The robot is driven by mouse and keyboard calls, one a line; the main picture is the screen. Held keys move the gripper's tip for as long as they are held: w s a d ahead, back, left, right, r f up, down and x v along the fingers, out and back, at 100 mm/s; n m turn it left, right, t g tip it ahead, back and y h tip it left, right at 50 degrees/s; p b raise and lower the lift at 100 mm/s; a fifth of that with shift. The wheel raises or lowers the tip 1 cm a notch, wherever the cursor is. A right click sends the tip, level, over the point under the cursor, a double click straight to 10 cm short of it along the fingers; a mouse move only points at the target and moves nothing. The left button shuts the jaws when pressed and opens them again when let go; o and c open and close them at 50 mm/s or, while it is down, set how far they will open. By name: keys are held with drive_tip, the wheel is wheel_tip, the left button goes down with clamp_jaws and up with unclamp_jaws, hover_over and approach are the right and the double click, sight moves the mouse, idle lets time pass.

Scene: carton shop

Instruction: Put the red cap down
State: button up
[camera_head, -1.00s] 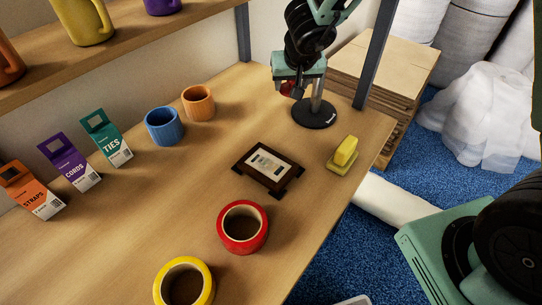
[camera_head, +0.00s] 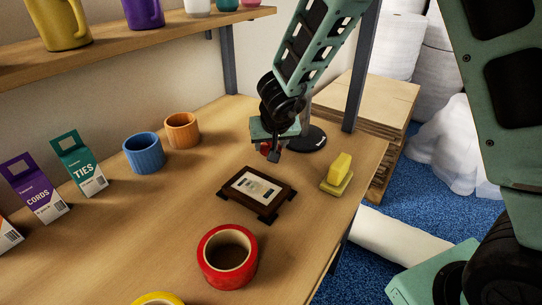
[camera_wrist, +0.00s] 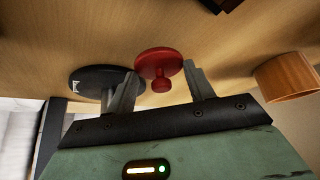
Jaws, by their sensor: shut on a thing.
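The red cap (camera_wrist: 158,61), a round disc with a small knob, is between the fingers of my gripper (camera_wrist: 160,78) in the wrist view. In the head view my gripper (camera_head: 271,152) points down low over the back of the table, and only a bit of the red cap (camera_head: 264,148) shows beside a finger. The gripper is shut on the cap. I cannot tell whether the cap touches the table. A black round base (camera_head: 314,139) stands just right of the gripper, and also shows in the wrist view (camera_wrist: 92,82).
A dark framed stand (camera_head: 238,207) with a card lies in front of the gripper. A yellow block (camera_head: 339,167) is to its right. An orange cup (camera_head: 182,131) and a blue cup (camera_head: 143,154) stand left. Red tape (camera_head: 212,274) is nearer. Bare tabletop lies between cups and stand.

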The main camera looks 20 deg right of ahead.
wheel_tip(320, 180, down, 2)
drive_tip(key=shift+f+b, duration=0.25)
drive_tip(key=shift+b, duration=0.45)
drive_tip(key=shift+r, duration=0.1)
drive_tip(key=o, duration=1)
drive_tip(key=shift+c, duration=0.2)
